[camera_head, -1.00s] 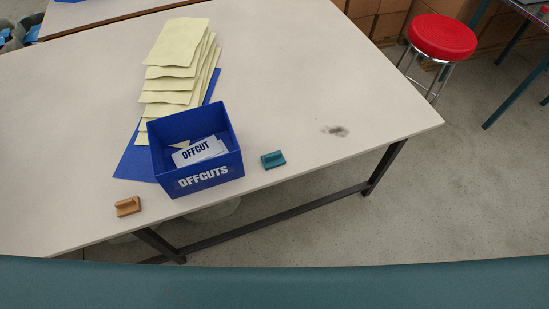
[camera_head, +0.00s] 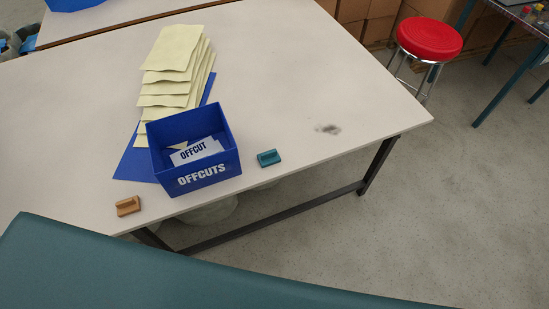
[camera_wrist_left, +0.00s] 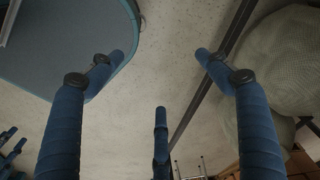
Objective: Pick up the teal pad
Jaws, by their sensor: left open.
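The teal pad (camera_head: 269,158), a small block with a raised grip, lies on the light table (camera_head: 290,60) near its front edge, just right of the blue offcuts bin. Neither gripper shows in the head view. In the left wrist view my left gripper (camera_wrist_left: 159,60) is open and empty, its blue fingers spread over bare floor. The teal pad is not seen in the wrist view, so its distance from the gripper cannot be told.
The blue bin (camera_head: 225,160) holds white offcut cards. A tan block (camera_head: 128,206) lies left of it, and yellow sheets (camera_head: 172,48) lie behind. A red stool (camera_head: 429,38) stands at the back right; floor is clear at right.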

